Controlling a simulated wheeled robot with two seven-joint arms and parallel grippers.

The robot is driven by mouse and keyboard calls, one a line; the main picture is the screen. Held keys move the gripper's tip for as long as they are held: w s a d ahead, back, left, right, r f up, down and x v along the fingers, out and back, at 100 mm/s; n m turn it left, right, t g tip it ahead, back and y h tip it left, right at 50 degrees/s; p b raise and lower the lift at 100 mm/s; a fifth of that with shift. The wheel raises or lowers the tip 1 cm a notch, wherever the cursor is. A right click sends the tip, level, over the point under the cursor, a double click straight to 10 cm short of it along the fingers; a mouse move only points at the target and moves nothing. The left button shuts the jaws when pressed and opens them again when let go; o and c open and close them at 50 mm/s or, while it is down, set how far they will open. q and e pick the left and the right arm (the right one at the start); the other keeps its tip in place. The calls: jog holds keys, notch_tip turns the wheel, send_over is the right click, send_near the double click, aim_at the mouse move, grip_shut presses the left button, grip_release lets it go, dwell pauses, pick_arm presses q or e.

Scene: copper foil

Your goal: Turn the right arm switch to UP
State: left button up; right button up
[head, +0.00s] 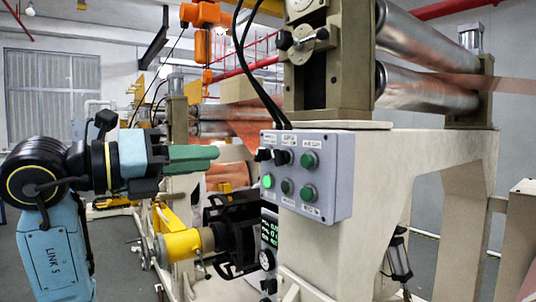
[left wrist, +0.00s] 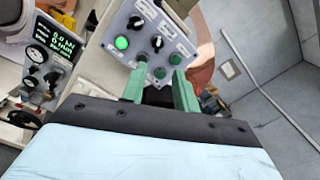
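A grey control box (head: 335,185) carries two black rotary switches in its top row, a left one (head: 262,155) and a right one (head: 283,157), beside a green button (head: 309,160). Its small labels are too blurred to tell which is the right arm switch, or its setting. My left gripper (head: 215,152) points at the box from the left, its tips short of the switches. In the left wrist view, the green fingers (left wrist: 158,88) stand apart and empty, below the left switch (left wrist: 136,22) and right switch (left wrist: 157,42). My right gripper is not in view.
The lower row of the box has a lit green button (head: 268,181) and two dark green ones. A display panel (head: 269,230) is below. A black and yellow machine part (head: 190,243) stands under my left gripper. Metal rollers (head: 430,85) are above right.

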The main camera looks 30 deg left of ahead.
aim_at(273, 154)
pick_arm(q)
jog(key=p+x, duration=0.4)
jog(key=x, duration=0.9)
jog(key=shift+w, duration=0.15)
jog(key=c, duration=0.6)
